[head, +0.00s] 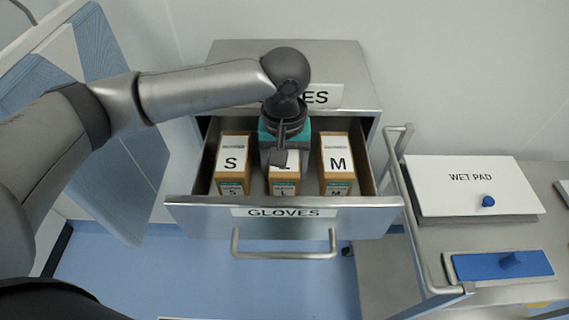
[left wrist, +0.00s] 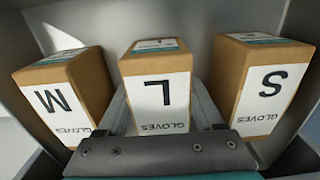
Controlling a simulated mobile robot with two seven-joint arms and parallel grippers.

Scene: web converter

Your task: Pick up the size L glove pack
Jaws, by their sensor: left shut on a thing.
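The size L glove pack (head: 285,187) is a brown box with a white label, standing in the middle of the open drawer. My left gripper (head: 280,157) reaches down over it from above and hides most of its top. In the left wrist view the L pack (left wrist: 161,98) sits between the two fingers of my left gripper (left wrist: 162,112), which is shut on it. The pack is upright in line with its neighbours; I cannot tell whether it is clear of the drawer floor. My right gripper is not in view.
The S pack (head: 233,163) stands left of the L pack and the M pack (head: 338,163) right, with narrow gaps. The drawer front (head: 350,222) has a handle (head: 284,255). At right are a wet pad box (head: 447,196) and a blue-topped block (head: 500,266) on a metal cart.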

